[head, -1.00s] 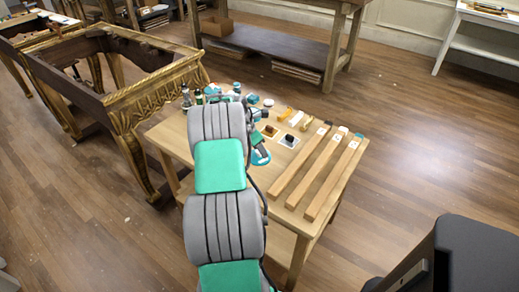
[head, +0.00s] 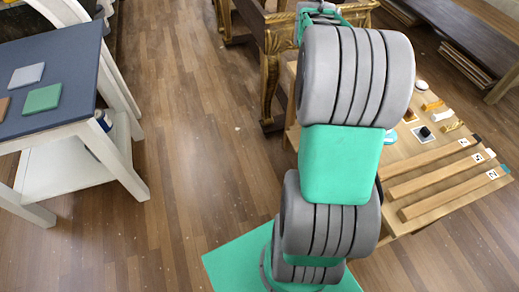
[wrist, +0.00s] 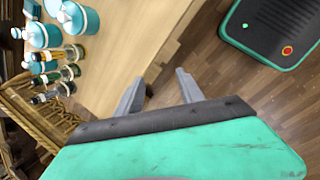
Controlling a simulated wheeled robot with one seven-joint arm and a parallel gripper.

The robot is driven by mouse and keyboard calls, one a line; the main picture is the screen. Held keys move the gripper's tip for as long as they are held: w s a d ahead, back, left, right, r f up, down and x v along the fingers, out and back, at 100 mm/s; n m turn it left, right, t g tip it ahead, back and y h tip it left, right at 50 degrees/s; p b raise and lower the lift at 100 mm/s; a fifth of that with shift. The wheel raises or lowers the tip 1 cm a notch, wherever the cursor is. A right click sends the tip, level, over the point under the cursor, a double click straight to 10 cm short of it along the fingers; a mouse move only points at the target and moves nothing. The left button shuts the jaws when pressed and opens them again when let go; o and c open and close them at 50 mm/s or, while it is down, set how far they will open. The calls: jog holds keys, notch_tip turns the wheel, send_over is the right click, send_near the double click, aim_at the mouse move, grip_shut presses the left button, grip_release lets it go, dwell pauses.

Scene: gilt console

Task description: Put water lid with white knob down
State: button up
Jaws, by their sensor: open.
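My gripper (wrist: 158,88) is open in the wrist view, with nothing between its two fingers. It is beside the edge of the wooden table (wrist: 135,35), with floor showing beyond the fingertips. Teal jars with pale tops (wrist: 80,20) stand on the table at the upper left of the wrist view. I cannot make out for sure which part is the water lid with the white knob. A small round white piece (head: 421,85) lies on the table in the head view. My arm hides the gripper and part of the table there.
Long wooden strips (head: 435,175) lie on the table's right side. A gilt console frame (head: 275,45) stands behind. A blue-topped white table (head: 50,70) with tiles stands left. Floor between is clear.

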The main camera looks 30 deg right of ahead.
jog(key=s+a+m+t+y, duration=0.1)
jog(key=a+m+y, duration=0.15)
jog(key=a, duration=1.65)
jog(key=s+a+f+m+y, duration=0.1)
jog(key=s+a+m, duration=0.1)
jog(key=s+a, duration=0.35)
jog(key=s+a+f+m, duration=0.1)
jog(key=s+a+m, duration=0.2)
jog(key=a, duration=0.5)
notch_tip(320, 180, up, 12)
jog(key=w+t+p, duration=0.2)
jog(key=p, duration=0.6)
jog(key=shift+f, duration=0.2)
